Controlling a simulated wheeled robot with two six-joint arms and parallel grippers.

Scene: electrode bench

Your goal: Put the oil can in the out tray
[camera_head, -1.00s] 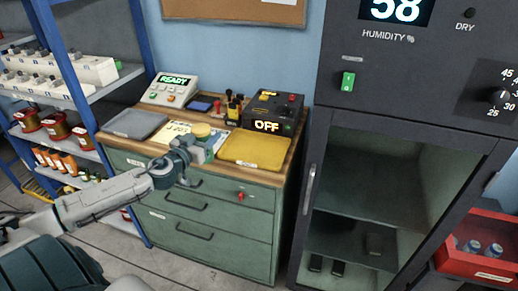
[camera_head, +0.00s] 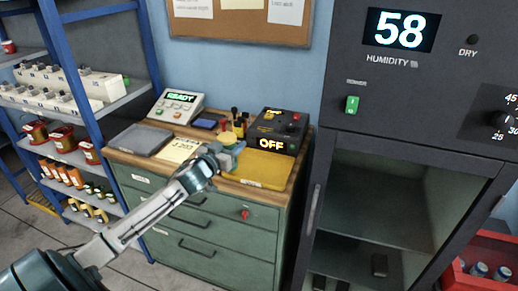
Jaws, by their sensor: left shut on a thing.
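My left gripper (camera_head: 232,155) is over the bench top, at the left edge of the yellow tray (camera_head: 262,172). It is shut on a small yellow thing (camera_head: 227,138), which looks like the oil can. The gripper hides part of it, and I cannot tell whether its bottom touches anything. A grey tray (camera_head: 146,139) lies at the left end of the bench top. The labels on both trays are too small to read. My right gripper is not in view.
A paper sheet (camera_head: 180,150) lies between the trays. Behind stand a READY console (camera_head: 177,105), a holder with dark-handled tools (camera_head: 238,122) and a black OFF box (camera_head: 278,130). A blue-posted shelf (camera_head: 62,100) is left, a dark cabinet (camera_head: 408,147) right.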

